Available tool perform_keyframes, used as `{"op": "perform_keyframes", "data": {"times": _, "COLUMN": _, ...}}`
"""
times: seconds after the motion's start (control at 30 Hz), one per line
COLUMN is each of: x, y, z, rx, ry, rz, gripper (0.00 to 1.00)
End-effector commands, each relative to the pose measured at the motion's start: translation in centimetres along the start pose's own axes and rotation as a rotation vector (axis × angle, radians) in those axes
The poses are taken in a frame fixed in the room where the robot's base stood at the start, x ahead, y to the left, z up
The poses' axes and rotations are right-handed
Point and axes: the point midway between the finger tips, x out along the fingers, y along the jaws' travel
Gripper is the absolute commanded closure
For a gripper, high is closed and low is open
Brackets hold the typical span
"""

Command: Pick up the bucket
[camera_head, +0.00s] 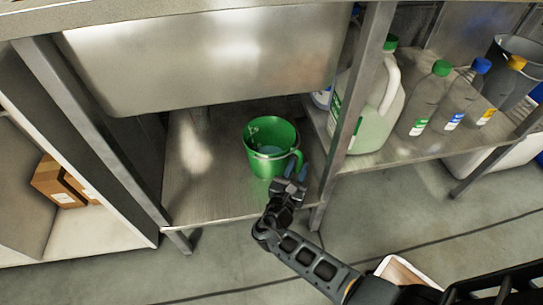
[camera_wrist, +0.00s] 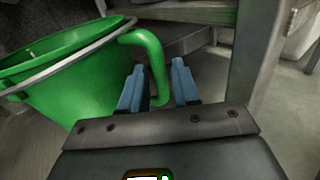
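The green bucket (camera_head: 268,147) stands upright on the metal lower shelf (camera_head: 215,205) under the sink. It has a handle on its right side and a thin pale wire bail around its upper part. In the wrist view the bucket (camera_wrist: 75,85) fills the left side, and its green side handle (camera_wrist: 152,60) reaches down between my two blue fingertips. My gripper (camera_head: 295,172) is just right of the bucket at the handle. In the wrist view my gripper (camera_wrist: 159,85) has its fingers apart, one on each side of the handle, with a visible gap to the right finger.
A metal post (camera_head: 352,110) stands close to the right of my gripper. A large jug (camera_head: 375,110) and several bottles (camera_head: 428,97) stand on the shelf beyond it. The sink basin (camera_head: 205,60) hangs above. Cardboard boxes (camera_head: 60,185) sit at the left. The shelf left of the bucket is clear.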

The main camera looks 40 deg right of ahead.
Motion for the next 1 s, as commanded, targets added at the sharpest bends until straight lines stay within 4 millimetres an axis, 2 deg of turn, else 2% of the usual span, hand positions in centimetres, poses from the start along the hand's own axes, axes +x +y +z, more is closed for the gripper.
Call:
{"op": "perform_keyframes", "data": {"times": 0.2, "x": 3.2, "y": 0.1, "z": -0.4, "rx": 0.003, "ry": 0.0, "rz": -0.003, "gripper": 0.69}}
{"op": "perform_keyframes", "data": {"times": 0.3, "x": 4.2, "y": 0.1, "z": -0.3, "rx": 0.002, "ry": 0.001, "rz": -0.001, "gripper": 0.69}}
{"op": "perform_keyframes", "data": {"times": 0.6, "x": 4.7, "y": 0.1, "z": -0.2, "rx": 0.001, "ry": 0.001, "rz": 0.0, "gripper": 0.69}}
{"op": "perform_keyframes", "data": {"times": 0.93, "x": 4.6, "y": 0.2, "z": -0.2, "rx": 0.001, "ry": 0.002, "rz": 0.001, "gripper": 1.0}}
{"op": "perform_keyframes", "data": {"times": 1.0, "x": 4.6, "y": 0.2, "z": -0.2, "rx": 0.001, "ry": 0.002, "rz": 0.001, "gripper": 1.0}}
